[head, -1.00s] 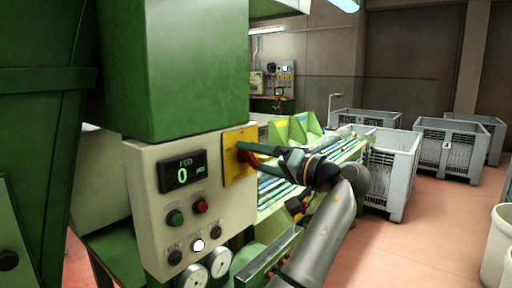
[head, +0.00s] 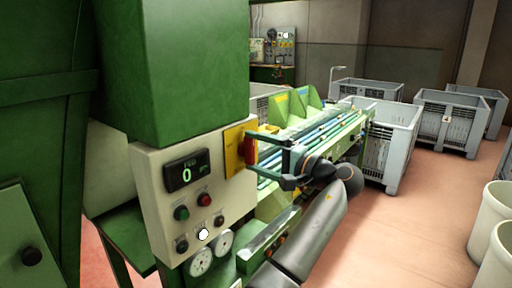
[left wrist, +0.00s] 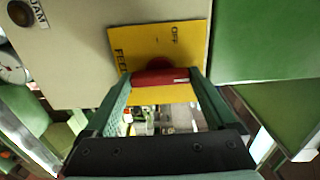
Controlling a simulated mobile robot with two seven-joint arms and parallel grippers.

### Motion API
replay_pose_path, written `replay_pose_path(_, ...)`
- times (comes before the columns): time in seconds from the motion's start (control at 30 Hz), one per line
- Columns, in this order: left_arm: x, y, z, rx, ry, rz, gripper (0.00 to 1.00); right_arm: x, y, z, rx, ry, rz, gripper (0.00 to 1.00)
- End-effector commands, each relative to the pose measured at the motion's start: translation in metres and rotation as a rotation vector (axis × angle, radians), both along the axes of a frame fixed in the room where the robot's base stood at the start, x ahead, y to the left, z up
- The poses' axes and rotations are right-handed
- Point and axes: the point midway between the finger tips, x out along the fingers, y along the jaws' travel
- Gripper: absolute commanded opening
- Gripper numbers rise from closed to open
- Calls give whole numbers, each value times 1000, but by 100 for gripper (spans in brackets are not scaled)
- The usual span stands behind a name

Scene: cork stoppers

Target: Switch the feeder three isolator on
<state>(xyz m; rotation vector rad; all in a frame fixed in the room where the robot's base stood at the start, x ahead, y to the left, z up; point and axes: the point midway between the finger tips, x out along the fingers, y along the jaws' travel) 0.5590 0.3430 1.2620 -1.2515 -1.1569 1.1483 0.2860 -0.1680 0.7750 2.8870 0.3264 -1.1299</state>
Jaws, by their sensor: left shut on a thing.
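The isolator is a red handle (head: 249,151) on a yellow plate (head: 233,160), at the right edge of the pale control box. My left gripper (head: 250,150) is shut on the handle, one finger above the other in the head view. The fingers also show in the left wrist view (left wrist: 163,76), one at each end of the handle. My right gripper is not in view.
The control box (head: 155,205) has a display (head: 187,171) reading 0, a green button (head: 181,213), a red button (head: 204,199) and gauges (head: 201,262) below. A green machine housing (head: 195,70) stands above. A conveyor with rods (head: 330,128) lies behind my gripper; grey crates (head: 390,145) stand beyond.

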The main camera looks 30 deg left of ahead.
Motion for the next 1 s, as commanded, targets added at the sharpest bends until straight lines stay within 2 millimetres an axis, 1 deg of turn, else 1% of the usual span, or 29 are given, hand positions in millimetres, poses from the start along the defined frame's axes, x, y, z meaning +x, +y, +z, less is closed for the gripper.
replay_pose_path(0.1, 0, 0, 2, 3, 16, -2, 34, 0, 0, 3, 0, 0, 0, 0)
replay_pose_path(0.53, 1, 0, 1, 4, 25, -2, 34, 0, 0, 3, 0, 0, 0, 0)
replay_pose_path(0.57, 1, 0, 1, 4, 26, -2, 92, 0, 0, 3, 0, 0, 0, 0)
replay_pose_path(0.63, 1, 0, 1, 4, 25, -2, 100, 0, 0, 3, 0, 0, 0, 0)
replay_pose_path(0.87, 0, 0, 0, 3, 24, -1, 100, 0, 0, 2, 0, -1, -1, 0)
replay_pose_path(1.0, 0, -9, -1, 2, 24, -3, 100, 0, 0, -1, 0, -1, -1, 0)
